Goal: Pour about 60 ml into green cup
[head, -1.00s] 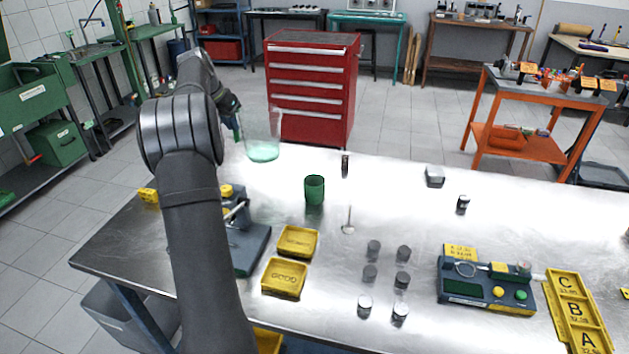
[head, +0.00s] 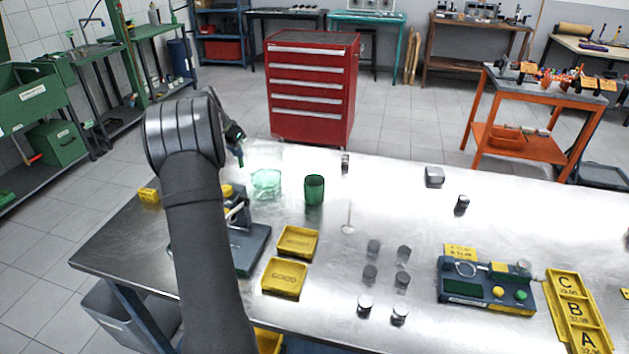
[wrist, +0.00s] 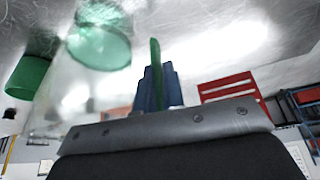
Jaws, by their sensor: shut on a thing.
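The green cup (head: 314,190) stands upright on the steel table, left of its middle. It also shows in the wrist view (wrist: 30,76) at the left edge. A clear beaker (head: 266,182) with pale green liquid low in it is to the left of the cup, apart from it. The beaker fills the upper left of the wrist view (wrist: 100,45). The beaker looks about upright. I cannot tell how high its base is above the table.
Two yellow trays (head: 284,278) lie in front of the cup. A blue-grey device (head: 250,249) stands partly behind my arm. Several small metal cylinders (head: 370,272) stand at the middle front. A thin stirrer-like piece (head: 348,228) is right of the cup.

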